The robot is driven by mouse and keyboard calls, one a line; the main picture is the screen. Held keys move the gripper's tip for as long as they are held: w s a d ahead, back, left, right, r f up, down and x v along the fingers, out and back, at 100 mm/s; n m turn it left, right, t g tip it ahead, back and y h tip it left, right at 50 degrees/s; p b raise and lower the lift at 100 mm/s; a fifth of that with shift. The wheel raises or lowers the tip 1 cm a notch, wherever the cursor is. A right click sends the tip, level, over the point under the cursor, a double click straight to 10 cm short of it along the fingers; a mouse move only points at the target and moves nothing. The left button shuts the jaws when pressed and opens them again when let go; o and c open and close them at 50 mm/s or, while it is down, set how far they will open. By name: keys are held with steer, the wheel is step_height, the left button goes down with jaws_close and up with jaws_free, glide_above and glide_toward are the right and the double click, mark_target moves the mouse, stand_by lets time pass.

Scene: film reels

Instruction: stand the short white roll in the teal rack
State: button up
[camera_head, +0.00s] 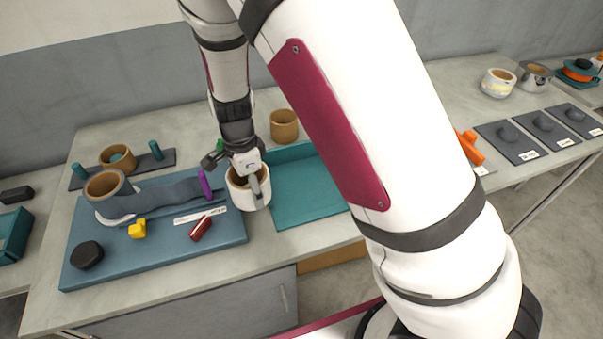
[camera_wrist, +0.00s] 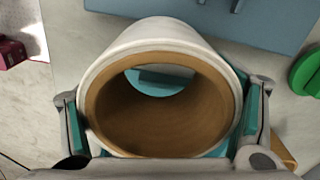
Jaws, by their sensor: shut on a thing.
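The short white roll (camera_head: 246,197), with a brown cardboard core, hangs in my gripper (camera_head: 247,172) at the right edge of the blue board. In the wrist view the white roll (camera_wrist: 150,35) fills the middle, its open core facing the camera. My gripper (camera_wrist: 162,115) is shut on it, with a teal-padded finger on each side. The teal rack (camera_head: 305,199), seen as a shallow teal tray with a raised back edge, lies just right of the roll. My arm hides the rack's right part. The gap between roll and table cannot be told.
The blue board (camera_head: 175,259) holds a grey-and-white roll (camera_head: 103,184), a black knob (camera_head: 87,254), a yellow piece (camera_head: 137,229) and a red piece (camera_head: 201,228). A brown roll (camera_head: 284,126) stands behind the rack. A dark base with teal pegs (camera_head: 156,150) is at back left.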

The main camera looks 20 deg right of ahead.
steer(key=p, duration=0.1)
glide_above(302, 182)
steer(key=shift+s+a+f, duration=0.2)
steer(key=shift+a+f, duration=0.1)
steer(key=shift+f, duration=0.35)
steer(key=f, duration=0.2)
steer(key=shift+d+f+p, duration=0.35)
steer(key=shift+p, duration=0.05)
steer(key=shift+w+f, duration=0.1)
steer(key=shift+f, duration=0.35)
steer(key=shift+f, duration=0.15)
steer(key=o, duration=1.3)
steer(key=shift+o, duration=0.2)
